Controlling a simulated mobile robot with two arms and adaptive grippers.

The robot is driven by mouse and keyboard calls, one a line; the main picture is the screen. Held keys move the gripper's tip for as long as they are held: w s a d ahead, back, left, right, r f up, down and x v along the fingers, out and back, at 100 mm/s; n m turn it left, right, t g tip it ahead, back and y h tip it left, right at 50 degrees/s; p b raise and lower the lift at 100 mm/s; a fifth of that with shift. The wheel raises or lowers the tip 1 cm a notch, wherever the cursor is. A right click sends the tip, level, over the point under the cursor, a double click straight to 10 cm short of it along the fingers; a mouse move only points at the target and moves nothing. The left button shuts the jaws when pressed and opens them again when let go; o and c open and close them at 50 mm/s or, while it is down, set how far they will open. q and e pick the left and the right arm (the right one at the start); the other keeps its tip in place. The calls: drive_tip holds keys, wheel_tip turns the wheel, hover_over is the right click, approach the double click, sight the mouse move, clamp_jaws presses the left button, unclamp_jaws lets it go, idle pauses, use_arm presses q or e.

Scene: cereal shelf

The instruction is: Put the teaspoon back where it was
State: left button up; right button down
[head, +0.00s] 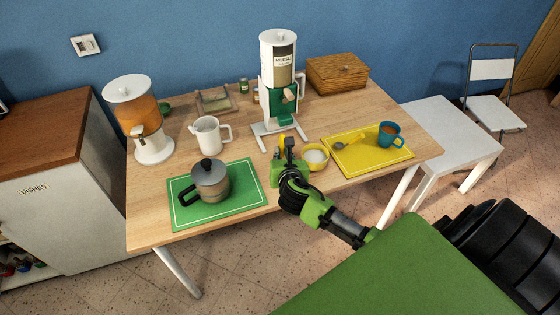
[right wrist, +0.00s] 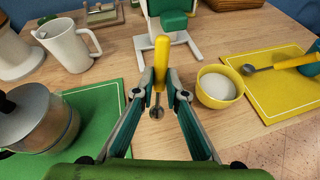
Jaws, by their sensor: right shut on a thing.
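The teaspoon (right wrist: 161,62) has a yellow handle and a small metal bowl. It stands upright, handle up, between the fingers of my right gripper (right wrist: 158,90), which is shut on it. In the head view my right gripper (head: 287,155) is over the table's front part, between the green mat and the bowl. The bowl (head: 315,158) is yellow, holds white powder, and is just right of the gripper. A second yellow-handled spoon (head: 349,142) lies on the yellow mat (head: 362,163). My left gripper is out of view.
A moka pot (head: 211,184) stands on the green mat (head: 245,200). A white pitcher (head: 207,136), a juice dispenser (head: 140,115), a muesli dispenser (head: 278,65) and a wooden box (head: 338,73) stand behind. A teal mug (head: 390,135) is on the yellow mat.

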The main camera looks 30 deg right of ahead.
drive_tip(key=shift+w+a+f, duration=0.1)
drive_tip(key=shift+w+f, duration=0.3)
drive_tip(key=shift+f, duration=0.1)
drive_tip(key=shift+w+f, duration=0.1)
drive_tip(key=shift+f, duration=1.55)
drive_tip(key=shift+f, duration=0.1)
drive_tip(key=c, duration=2)
unclamp_jaws()
drive_tip(key=shift+c, duration=0.2)
drive_tip(key=v, duration=1.2)
